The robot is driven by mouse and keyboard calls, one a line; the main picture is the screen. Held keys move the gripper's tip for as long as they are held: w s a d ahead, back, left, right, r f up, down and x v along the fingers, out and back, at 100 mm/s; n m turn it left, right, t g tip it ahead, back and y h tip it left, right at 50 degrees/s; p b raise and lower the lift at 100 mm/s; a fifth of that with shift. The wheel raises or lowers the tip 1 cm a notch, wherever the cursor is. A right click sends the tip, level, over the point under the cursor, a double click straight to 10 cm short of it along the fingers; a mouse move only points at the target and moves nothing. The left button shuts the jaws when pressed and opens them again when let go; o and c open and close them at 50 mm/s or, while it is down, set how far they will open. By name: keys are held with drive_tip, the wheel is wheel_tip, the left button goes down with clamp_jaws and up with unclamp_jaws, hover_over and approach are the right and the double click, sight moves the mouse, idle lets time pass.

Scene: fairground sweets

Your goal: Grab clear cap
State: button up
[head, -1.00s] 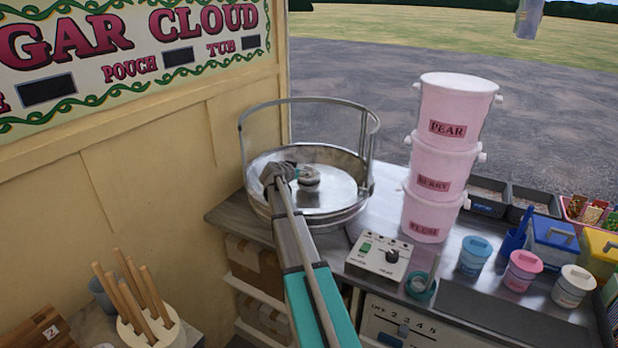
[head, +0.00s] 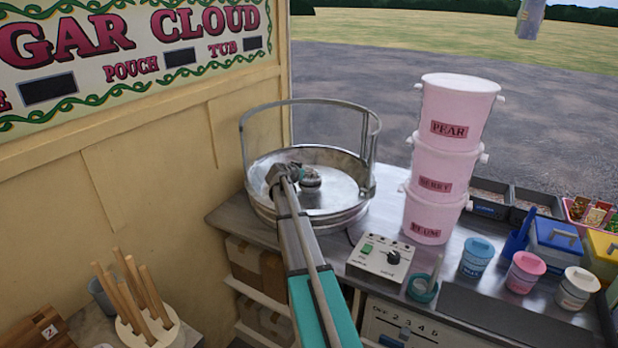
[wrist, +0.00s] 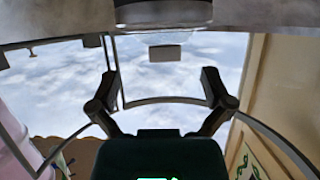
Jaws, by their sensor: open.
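I cannot make out a clear cap for certain in either view. In the head view, a small metal spinner head (head: 310,180) stands in the middle of a round metal bowl (head: 335,213). A see-through guard with a metal rim (head: 310,101) rises around the bowl's back. My gripper (head: 285,172) is over the bowl, just left of the spinner head in the picture; its tips are hard to see there.
Three stacked pink tubs (head: 440,160) stand right of the bowl. A control box (head: 380,258) sits in front. Small lidded pots (head: 524,272) stand farther right. A yellow wall (head: 150,170) is on the left, with wooden sticks (head: 140,290) in a holder below.

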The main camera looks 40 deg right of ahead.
sight(310, 171)
drive_tip(key=shift+f+b+x, duration=0.25)
drive_tip(key=shift+b+x, duration=0.75)
drive_tip(key=shift+x, duration=0.95)
drive_tip(key=shift+w+d+f, duration=0.15)
drive_tip(key=shift+w+d, duration=0.15)
drive_tip(key=shift+d, duration=0.15)
drive_tip(key=shift+s, duration=0.15)
drive_tip(key=c, duration=1.1)
